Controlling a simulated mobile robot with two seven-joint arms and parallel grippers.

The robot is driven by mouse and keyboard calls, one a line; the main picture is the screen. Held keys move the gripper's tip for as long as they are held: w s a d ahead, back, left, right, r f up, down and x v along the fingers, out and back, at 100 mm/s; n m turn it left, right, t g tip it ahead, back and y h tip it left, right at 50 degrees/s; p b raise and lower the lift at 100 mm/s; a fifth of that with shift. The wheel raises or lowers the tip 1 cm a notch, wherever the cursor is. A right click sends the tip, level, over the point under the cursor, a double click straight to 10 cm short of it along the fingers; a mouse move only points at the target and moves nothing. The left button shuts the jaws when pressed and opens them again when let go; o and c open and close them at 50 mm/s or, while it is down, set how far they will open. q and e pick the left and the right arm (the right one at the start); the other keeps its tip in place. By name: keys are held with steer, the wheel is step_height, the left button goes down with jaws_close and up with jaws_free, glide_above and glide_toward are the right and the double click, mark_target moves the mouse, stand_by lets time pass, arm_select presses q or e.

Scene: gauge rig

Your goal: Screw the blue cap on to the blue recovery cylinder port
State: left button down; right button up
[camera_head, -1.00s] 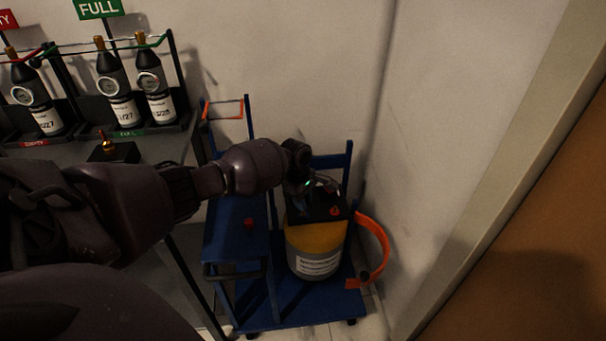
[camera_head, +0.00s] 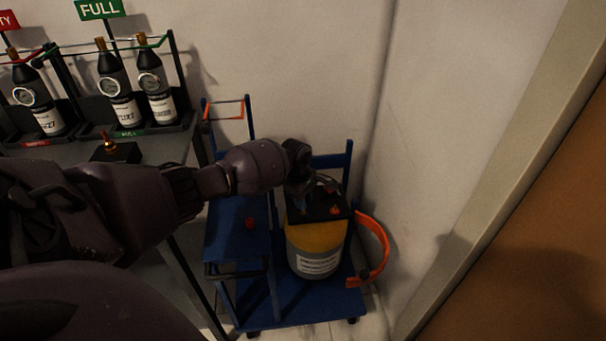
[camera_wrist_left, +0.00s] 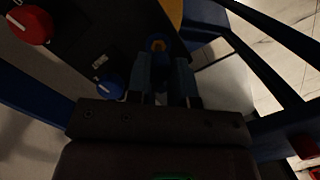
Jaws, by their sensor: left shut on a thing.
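The recovery cylinder (camera_head: 317,240), grey with a yellow shoulder and black top, stands upright on a blue cart. My left gripper (camera_head: 302,196) is over the left part of its top and mostly hidden by my wrist. In the left wrist view, my left gripper (camera_wrist_left: 168,68) is shut on a small dark blue piece, seemingly the blue cap (camera_wrist_left: 157,62). A brass-coloured centre (camera_wrist_left: 157,44) shows at its end. The dim view does not show whether the cap is on the blue port. My right gripper is not in view.
A red knob (camera_wrist_left: 30,24) and a blue knob (camera_wrist_left: 110,87) sit on the black top, close by my gripper. A red cap (camera_head: 249,223) lies on the blue shelf (camera_head: 228,240). An orange band (camera_head: 376,247) curves at the cylinder's right. A wall stands close behind.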

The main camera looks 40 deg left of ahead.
arm_select(q)
steer(key=shift+r, duration=0.1)
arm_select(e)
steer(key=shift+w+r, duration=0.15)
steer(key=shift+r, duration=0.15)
arm_select(q)
steer(key=shift+f, duration=1.45)
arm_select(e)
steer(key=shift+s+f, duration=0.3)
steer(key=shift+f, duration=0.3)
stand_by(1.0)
arm_select(q)
steer(key=m, duration=0.3)
steer(key=shift+f+m+g+b, duration=0.1)
steer(key=shift+m+g+b, duration=0.2)
steer(key=shift+b, duration=0.1)
steer(key=shift+m, duration=0.8)
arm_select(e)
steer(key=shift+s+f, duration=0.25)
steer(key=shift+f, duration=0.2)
arm_select(q)
steer(key=shift+s+m+g, duration=0.1)
steer(key=shift+m+g, duration=0.2)
steer(key=shift+m, duration=0.9)
steer(key=m, duration=0.2)
steer(key=shift+m+y+b, duration=0.3)
steer(key=shift+m+b, duration=0.05)
steer(key=shift+m, duration=0.05)
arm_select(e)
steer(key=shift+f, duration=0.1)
